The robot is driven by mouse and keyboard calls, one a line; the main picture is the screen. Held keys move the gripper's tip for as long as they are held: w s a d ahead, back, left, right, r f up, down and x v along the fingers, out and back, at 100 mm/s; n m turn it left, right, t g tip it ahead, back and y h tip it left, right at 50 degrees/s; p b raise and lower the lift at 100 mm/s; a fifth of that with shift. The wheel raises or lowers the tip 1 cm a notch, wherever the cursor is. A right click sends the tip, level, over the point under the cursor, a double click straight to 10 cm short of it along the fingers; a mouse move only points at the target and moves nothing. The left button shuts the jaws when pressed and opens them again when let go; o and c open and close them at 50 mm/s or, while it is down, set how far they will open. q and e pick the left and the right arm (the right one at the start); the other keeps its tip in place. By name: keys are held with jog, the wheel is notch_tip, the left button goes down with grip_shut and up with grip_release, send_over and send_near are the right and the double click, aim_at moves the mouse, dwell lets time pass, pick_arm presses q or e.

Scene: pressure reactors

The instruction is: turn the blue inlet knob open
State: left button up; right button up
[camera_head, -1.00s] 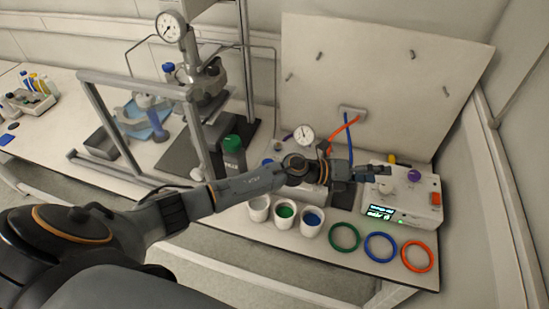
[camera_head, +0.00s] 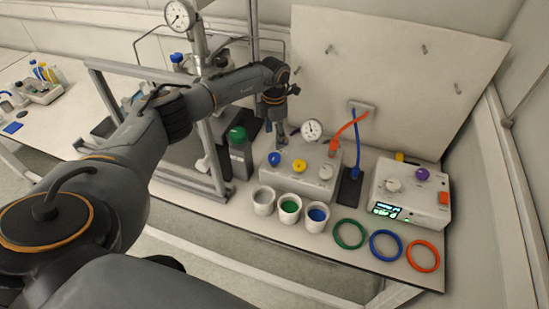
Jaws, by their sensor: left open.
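A pale box (camera_head: 318,175) with a round gauge (camera_head: 312,130) stands on the bench. A blue knob (camera_head: 274,159) sits at its left front, beside a yellow knob (camera_head: 299,166). My left gripper (camera_head: 281,140) is open and points down over the box, just behind and above the blue knob. I cannot tell whether its fingertips touch the box. Another blue knob (camera_head: 177,58) shows on the reactor at the back left. My right gripper is not in view.
A green-capped bottle (camera_head: 238,152) stands left of the box. Cups (camera_head: 289,207) stand in front, and coloured rings (camera_head: 349,233) lie to the right. A control unit (camera_head: 408,195) stands at the right. A metal frame (camera_head: 205,150) stands at the left.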

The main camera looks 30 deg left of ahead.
aim_at(274, 156)
pick_arm(q)
notch_tip(274, 156, down, 8)
jog(key=b, duration=0.4)
jog(key=shift+d+b, duration=0.1)
jog(key=shift+b, duration=0.2)
jog(key=shift+f+b, duration=0.3)
jog(key=shift+f, duration=0.3)
jog(key=c, duration=1.2)
jog(key=shift+o, duration=0.2)
